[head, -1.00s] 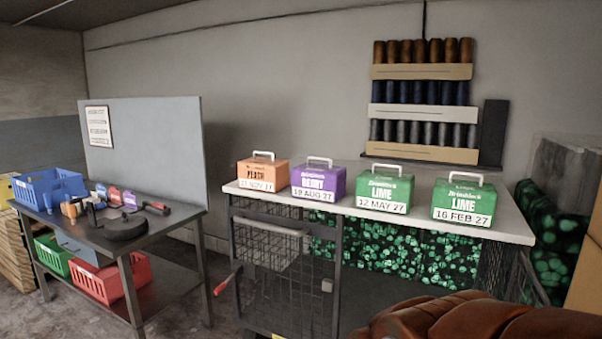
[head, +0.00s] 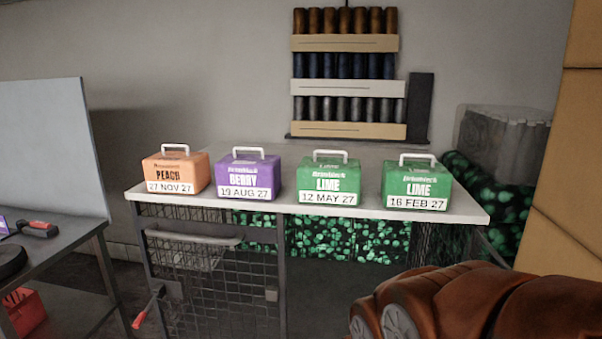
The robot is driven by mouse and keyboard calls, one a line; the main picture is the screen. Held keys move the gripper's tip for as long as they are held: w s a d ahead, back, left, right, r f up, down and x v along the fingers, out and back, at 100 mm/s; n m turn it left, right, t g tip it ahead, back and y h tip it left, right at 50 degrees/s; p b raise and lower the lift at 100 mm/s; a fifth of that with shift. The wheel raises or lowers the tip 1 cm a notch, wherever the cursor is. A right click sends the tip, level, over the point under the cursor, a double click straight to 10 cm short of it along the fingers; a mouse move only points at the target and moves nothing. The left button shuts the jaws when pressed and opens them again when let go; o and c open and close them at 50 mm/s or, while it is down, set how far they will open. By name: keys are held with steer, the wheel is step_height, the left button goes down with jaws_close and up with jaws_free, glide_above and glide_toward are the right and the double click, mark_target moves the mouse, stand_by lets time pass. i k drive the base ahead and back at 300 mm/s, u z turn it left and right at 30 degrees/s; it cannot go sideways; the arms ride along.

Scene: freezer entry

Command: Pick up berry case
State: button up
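The berry case (head: 248,176) is a purple box with a white top handle, labelled BERRY and 19 AUG 27. It stands upright on the white tabletop (head: 463,207), second from the left in a row. An orange peach case (head: 175,172) dated 27 NOV 27 is on its left. A green lime case (head: 329,179) dated 12 MAY 27 is on its right, and another lime case (head: 416,184) dated 16 FEB 27 is at the right end. Gaps separate the cases. My brown arm shows at the lower right, below and in front of the table; my gripper's fingers are not visible.
Under the tabletop are a wire cage (head: 220,290) and green-patterned material (head: 330,240). A dark workbench (head: 60,255) with tools stands at the left. A bottle rack (head: 347,85) hangs on the back wall. A tan panel (head: 575,150) stands close on the right.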

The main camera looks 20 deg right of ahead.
mark_target(253, 176)
steer(key=z, duration=0.55)
steer(key=i, duration=1.1)
steer(key=u, duration=2.1)
